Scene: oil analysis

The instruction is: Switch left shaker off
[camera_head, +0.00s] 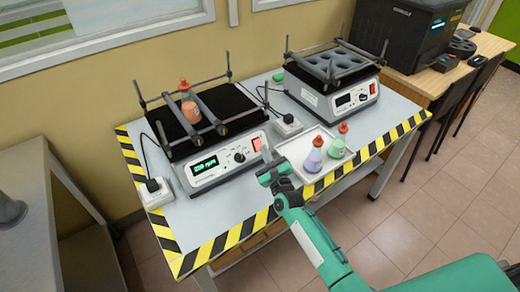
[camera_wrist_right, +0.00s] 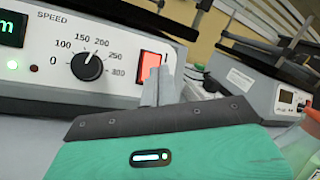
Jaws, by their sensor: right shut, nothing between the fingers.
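The left shaker (camera_head: 216,164) stands on the table, its green display (camera_head: 204,166) lit. Its red switch (camera_head: 257,144) sits at the right end of the front panel, beside the speed knob (camera_head: 239,157). In the right wrist view the switch (camera_wrist_right: 150,64) glows red, next to the knob (camera_wrist_right: 87,66). My right gripper (camera_head: 268,160) is shut and empty, just in front of the panel's right end. In the right wrist view its fingertips (camera_wrist_right: 163,78) cover the switch's lower right part; I cannot tell whether they touch it. My left gripper is out of view.
An orange flask (camera_head: 190,113) is clamped on the left shaker. The right shaker (camera_head: 341,98) stands to the right. A white tray (camera_head: 292,148) with a purple flask (camera_head: 314,160) and a green flask (camera_head: 337,147) lies right of my gripper. A power socket (camera_head: 154,193) is at left.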

